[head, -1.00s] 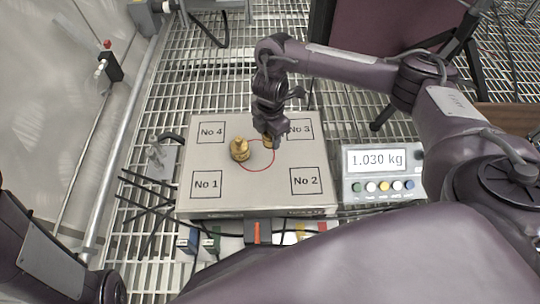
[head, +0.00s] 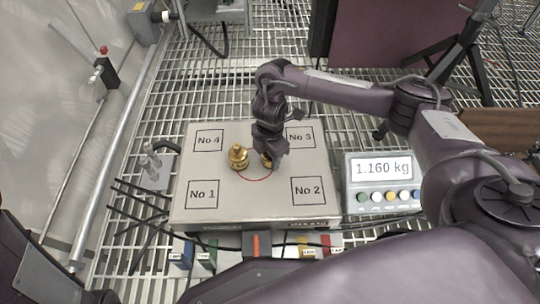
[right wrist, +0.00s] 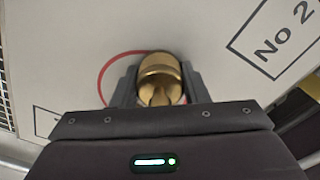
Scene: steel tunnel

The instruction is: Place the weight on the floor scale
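The floor scale (head: 240,205) is a flat pale plate with squares marked No 1 to No 4 and a red circle in its middle. One brass weight (head: 238,157) stands upright on the plate at the circle's left edge. My right gripper (head: 268,160) is low over the circle, its fingers on both sides of a second brass weight (head: 265,161), mostly hidden in the head view. In the right wrist view this weight (right wrist: 159,78) sits between the fingers, over the red circle's edge. My left gripper is not in view.
The scale's display (head: 381,168) reads 1.160 kg and stands to the right of the plate. Cables and coloured connectors (head: 257,243) lie along the plate's front edge. A metal grating floor surrounds the scale. A dark stand (head: 455,70) is at the back right.

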